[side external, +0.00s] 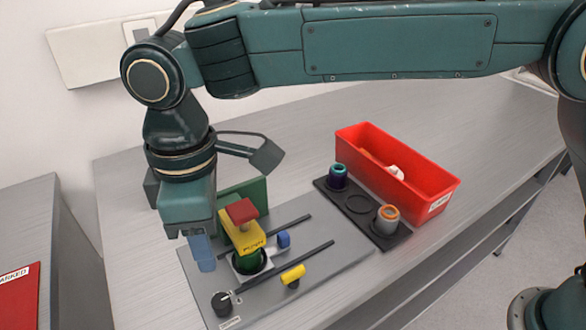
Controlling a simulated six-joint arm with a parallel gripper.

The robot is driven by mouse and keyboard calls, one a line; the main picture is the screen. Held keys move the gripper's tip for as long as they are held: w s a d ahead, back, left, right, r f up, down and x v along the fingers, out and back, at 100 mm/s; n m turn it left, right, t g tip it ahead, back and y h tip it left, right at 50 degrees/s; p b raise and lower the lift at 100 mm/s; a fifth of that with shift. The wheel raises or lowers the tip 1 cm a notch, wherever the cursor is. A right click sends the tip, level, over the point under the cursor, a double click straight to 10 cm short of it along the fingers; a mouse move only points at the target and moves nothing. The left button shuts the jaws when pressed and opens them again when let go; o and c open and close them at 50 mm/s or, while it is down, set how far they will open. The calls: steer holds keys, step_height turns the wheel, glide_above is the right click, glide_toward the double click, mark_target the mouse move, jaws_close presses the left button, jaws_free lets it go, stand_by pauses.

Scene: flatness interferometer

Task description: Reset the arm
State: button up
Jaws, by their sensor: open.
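My gripper (199,252) hangs down from my teal arm at the left of the work area. It is open, with a blue finger showing; the other finger is mostly hidden. No object is visible in it. Just right of it stands the interferometer, a grey base plate (330,262) with two dark rails. On it is a yellow block (243,238) with a red top (241,211), above a dark green round part (249,262). I cannot tell whether the finger touches the yellow block. A dark green panel behind is partly hidden by my gripper.
The plate carries a blue knob (284,239), a yellow knob (293,273) and a black knob (221,301). A black holder (367,222) bears a purple-teal cylinder (338,176) and an orange-topped grey one (387,218). A red bin (430,190) holds small items. Bench is clear far right.

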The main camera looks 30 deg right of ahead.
steer(key=d+r+m+t+y, duration=0.1)
steer(key=d+r+m, duration=0.3)
steer(key=d, duration=0.8)
steer(key=d+r+m+t, duration=0.15)
steer(key=d+r, duration=0.45)
steer(key=d, duration=0.6)
steer(key=s+d+f+m+t, duration=0.1)
steer(key=s+d+m, duration=0.3)
steer(key=s+d, duration=0.4)
steer(key=s+d+f+m+t+h, duration=0.1)
steer(key=s+d+f+m, duration=0.3)
steer(key=s+d, duration=0.5)
steer(key=shift+d+t, duration=0.6)
steer(key=shift+t, duration=0.05)
